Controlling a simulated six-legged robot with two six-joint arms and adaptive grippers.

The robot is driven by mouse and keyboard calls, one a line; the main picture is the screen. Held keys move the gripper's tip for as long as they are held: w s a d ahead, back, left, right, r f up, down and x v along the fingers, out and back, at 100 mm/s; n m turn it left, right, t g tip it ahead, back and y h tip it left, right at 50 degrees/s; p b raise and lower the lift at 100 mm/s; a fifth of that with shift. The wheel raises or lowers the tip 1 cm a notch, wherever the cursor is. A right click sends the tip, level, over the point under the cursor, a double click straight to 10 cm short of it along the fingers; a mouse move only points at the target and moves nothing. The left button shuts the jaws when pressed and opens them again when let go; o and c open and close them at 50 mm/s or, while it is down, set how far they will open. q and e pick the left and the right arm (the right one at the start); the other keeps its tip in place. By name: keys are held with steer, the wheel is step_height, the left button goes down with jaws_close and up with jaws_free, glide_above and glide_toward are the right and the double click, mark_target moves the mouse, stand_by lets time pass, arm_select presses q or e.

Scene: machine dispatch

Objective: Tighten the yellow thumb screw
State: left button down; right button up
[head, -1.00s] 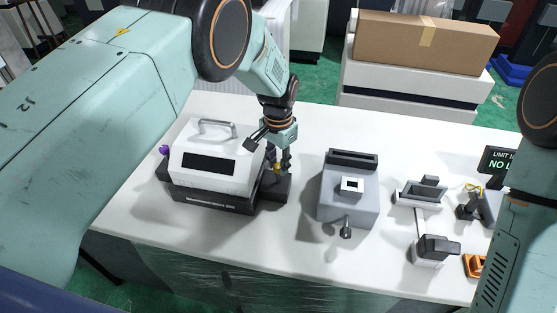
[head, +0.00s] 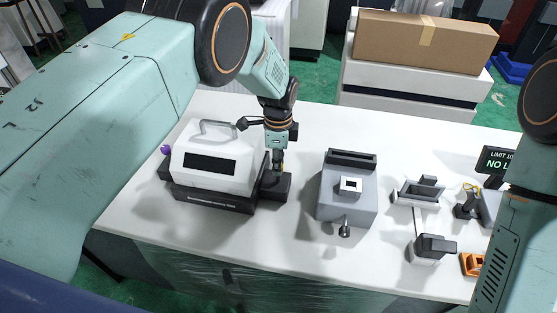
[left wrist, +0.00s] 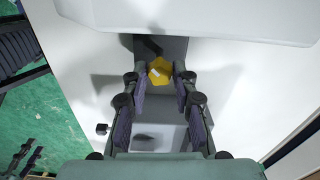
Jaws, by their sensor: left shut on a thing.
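The yellow thumb screw (left wrist: 160,68) sits on a dark block at the right side of the white machine (head: 215,160) with a handle on top. In the left wrist view it lies between the fingertips. My left gripper (head: 280,168) points down over the dark block (head: 274,186) and is shut on the screw; its fingers (left wrist: 160,80) show on both sides of the yellow head. In the head view the fingers hide most of the screw. My right arm shows at the right edge, but its gripper is out of view.
A grey device with a lever (head: 347,190) stands to the right on the white table. Further right are a small grey fixture (head: 418,194), a black-topped block (head: 434,248), an orange part (head: 472,264) and a dark display (head: 496,160). The table behind the grey device is clear.

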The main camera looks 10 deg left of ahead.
arm_select(q)
steer(key=m, duration=0.5)
steer(key=shift+w+r+m+p, duration=0.15)
steer(key=shift+m+p, duration=0.15)
steer(key=shift+w+m, duration=0.1)
steer(key=shift+m, duration=2.2)
steer(key=shift+r, duration=0.1)
steer(key=c, duration=1.4)
jaws_free()
steer(key=shift+c, duration=0.2)
steer(key=o, duration=0.4)
steer(key=shift+f, duration=0.2)
step_height(320, 180, up, 12)
steer(key=shift+r, duration=0.1)
steer(key=shift+s, duration=0.25)
